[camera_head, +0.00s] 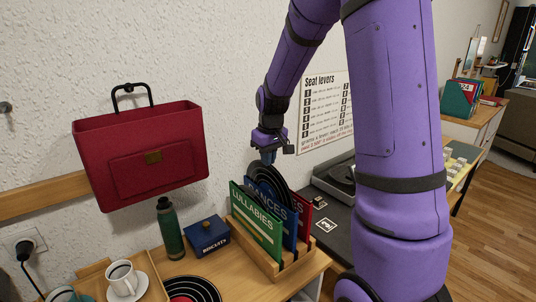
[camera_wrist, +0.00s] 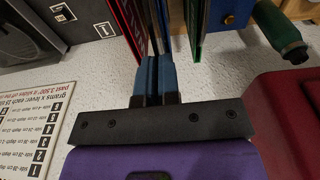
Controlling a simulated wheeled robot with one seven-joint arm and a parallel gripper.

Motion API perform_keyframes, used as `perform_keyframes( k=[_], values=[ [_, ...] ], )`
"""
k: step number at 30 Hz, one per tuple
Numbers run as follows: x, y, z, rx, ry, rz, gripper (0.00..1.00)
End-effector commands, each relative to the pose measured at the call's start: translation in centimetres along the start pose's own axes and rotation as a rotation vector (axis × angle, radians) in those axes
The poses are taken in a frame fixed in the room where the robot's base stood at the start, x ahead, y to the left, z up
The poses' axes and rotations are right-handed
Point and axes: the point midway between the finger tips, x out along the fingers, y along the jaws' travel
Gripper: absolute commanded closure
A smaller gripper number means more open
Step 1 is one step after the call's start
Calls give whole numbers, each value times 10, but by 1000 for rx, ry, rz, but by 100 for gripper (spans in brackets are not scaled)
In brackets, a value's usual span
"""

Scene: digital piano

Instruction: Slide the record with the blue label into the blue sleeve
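A black record (camera_head: 268,178) stands upright in the wooden rack, its upper part showing above the blue sleeve (camera_head: 291,232) lettered "DANCES". Its label is hidden, and I cannot tell whether its lower part is inside the sleeve or beside it. My gripper (camera_head: 268,157) is above the rack, pointing down at the record's top edge. In the wrist view my gripper's blue fingers (camera_wrist: 157,76) are close together on the record's thin dark edge (camera_wrist: 155,42). The blue sleeve (camera_wrist: 185,17) is just right of the record there.
A wooden rack (camera_head: 270,266) also holds a green "LULLABIES" sleeve (camera_head: 256,224) and a red sleeve (camera_head: 304,207). Left are a blue biscuit box (camera_head: 208,236), green bottle (camera_head: 169,229), cup (camera_head: 122,278) and another record (camera_head: 190,290). A turntable (camera_head: 334,179) stands right; a red bag (camera_head: 142,155) hangs behind.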

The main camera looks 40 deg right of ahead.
Motion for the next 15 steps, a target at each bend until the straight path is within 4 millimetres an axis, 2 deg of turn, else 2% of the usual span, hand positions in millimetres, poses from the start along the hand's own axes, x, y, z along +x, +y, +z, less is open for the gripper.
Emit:
perform_keyframes(
  k=[15],
  values=[
    [22,0,3,0,-1,-1,100]
  ],
)
